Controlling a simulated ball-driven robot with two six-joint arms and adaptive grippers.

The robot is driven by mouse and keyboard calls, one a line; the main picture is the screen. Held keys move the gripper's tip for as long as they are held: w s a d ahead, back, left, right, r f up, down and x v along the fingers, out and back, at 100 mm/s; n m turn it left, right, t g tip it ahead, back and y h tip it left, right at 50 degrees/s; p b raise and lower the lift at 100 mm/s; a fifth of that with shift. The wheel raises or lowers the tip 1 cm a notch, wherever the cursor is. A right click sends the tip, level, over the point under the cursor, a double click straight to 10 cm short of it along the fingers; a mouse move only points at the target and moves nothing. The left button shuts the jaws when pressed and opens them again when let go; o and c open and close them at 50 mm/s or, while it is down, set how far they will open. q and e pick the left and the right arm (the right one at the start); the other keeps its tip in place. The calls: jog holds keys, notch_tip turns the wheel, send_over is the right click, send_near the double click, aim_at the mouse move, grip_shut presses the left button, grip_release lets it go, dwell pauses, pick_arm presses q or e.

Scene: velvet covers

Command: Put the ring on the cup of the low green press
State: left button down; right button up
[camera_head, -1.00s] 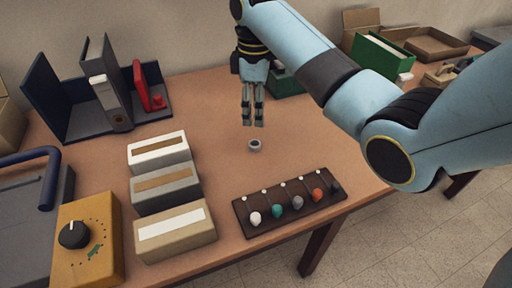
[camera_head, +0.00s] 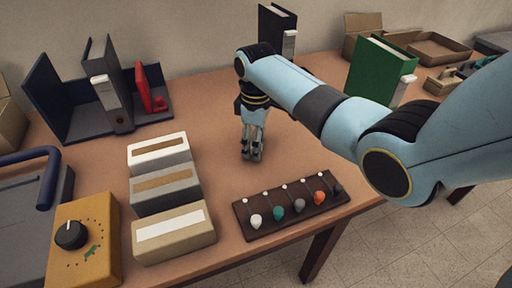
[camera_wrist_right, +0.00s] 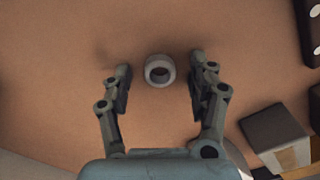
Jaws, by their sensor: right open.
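The ring (camera_wrist_right: 160,84) is a small grey band lying on the brown table. In the right wrist view it sits between the two fingers of my right gripper (camera_wrist_right: 160,68), with a gap on each side. In the head view my right gripper (camera_head: 252,156) points down at the table and hides the ring. Its fingers are open and hold nothing. I cannot make out the low green press or its cup; my right arm covers part of the back of the table. My left gripper is not in view.
A dark board with several coloured knobs (camera_head: 292,205) lies near the front edge. Three boxes (camera_head: 168,190) stand left of the gripper. A green binder (camera_head: 378,70) is at back right.

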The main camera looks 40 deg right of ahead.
jog(key=c, duration=1)
